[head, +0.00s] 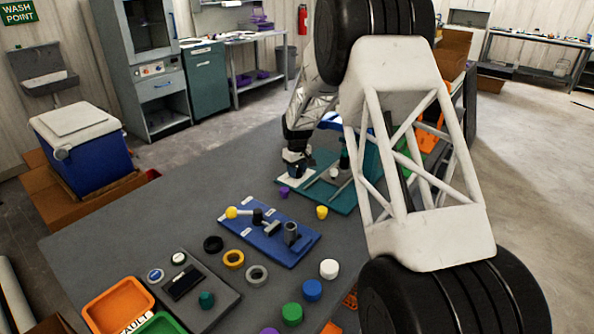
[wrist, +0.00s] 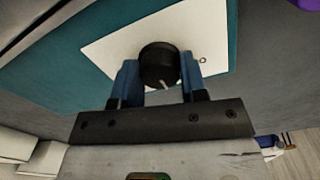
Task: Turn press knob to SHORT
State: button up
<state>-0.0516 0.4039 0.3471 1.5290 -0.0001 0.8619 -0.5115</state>
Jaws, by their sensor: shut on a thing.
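The press knob (wrist: 158,62) is a round black knob with a pale pointer line, seen in the wrist view on a white plate (wrist: 105,50). The plate sits on a teal base (wrist: 75,30). The line points toward my gripper's body, low in the wrist view. My gripper (wrist: 158,80) is shut on the knob, with one blue finger on each side. In the head view my gripper (head: 296,170) is at the left end of the teal base (head: 338,203), and the knob is mostly hidden there. I cannot read the SHORT mark; only a small round mark shows beside the knob.
A blue fixture (head: 262,238) with a yellow-tipped lever stands in front of the teal base. The grey table (head: 150,205) is clear at left. My arm hides much at right.

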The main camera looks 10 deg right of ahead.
jog(key=m, duration=1.2)
jog(key=shift+m, duration=0.3)
dwell(0.3)
jog(key=o, duration=0.9)
jog(key=shift+r, duration=3.9)
